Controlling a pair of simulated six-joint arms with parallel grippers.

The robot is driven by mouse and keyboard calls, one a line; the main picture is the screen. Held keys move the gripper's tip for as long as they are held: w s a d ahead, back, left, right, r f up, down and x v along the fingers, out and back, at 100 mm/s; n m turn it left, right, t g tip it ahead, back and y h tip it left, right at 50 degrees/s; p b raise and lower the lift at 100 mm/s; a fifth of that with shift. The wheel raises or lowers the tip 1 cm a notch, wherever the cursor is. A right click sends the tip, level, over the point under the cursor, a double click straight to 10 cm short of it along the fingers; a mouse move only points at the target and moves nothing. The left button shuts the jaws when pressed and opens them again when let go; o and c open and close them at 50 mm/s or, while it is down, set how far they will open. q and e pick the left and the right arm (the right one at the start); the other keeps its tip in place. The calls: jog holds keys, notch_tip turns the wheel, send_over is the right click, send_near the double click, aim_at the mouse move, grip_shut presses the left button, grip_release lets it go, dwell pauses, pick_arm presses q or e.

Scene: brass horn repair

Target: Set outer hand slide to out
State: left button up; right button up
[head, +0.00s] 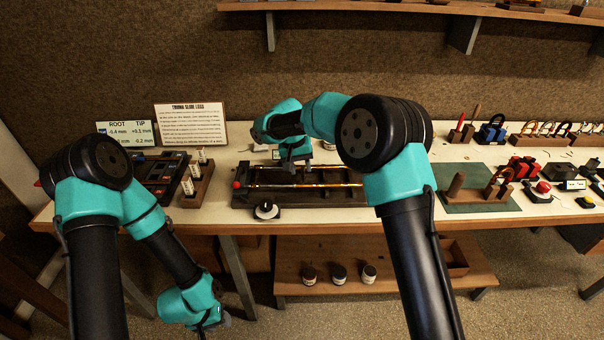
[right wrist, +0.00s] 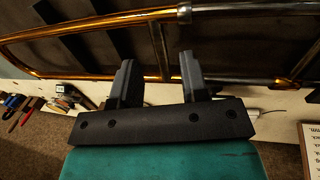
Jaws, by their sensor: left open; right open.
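The brass hand slide (head: 318,185) lies across a dark fixture (head: 236,200) on the table, partly hidden by my right arm in the head view. In the right wrist view, its long tubes (right wrist: 95,22) run across the picture, with a curved end at the left and a cross brace (right wrist: 157,45) between them. My right gripper (head: 292,168) is above the slide. Its open fingers (right wrist: 160,75) appear on either side of the brace, with nothing gripped; contact is unclear. My left gripper (head: 212,322) hangs low in front of the table, away from the slide, open.
A round black-and-white knob (head: 266,210) sits at the fixture's front. A wooden block with small white bottles (head: 195,180) stands to its left. A text board (head: 190,125) stands behind. A green mat (head: 480,205) with wooden stands lies at right. A shelf with jars (head: 340,274) is below.

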aim_at(303, 176)
jog(key=shift+d+f, duration=0.15)
jog(key=shift+f, duration=0.6)
jog(key=shift+d+f, duration=0.1)
jog(key=shift+f, duration=0.65)
grip_shut()
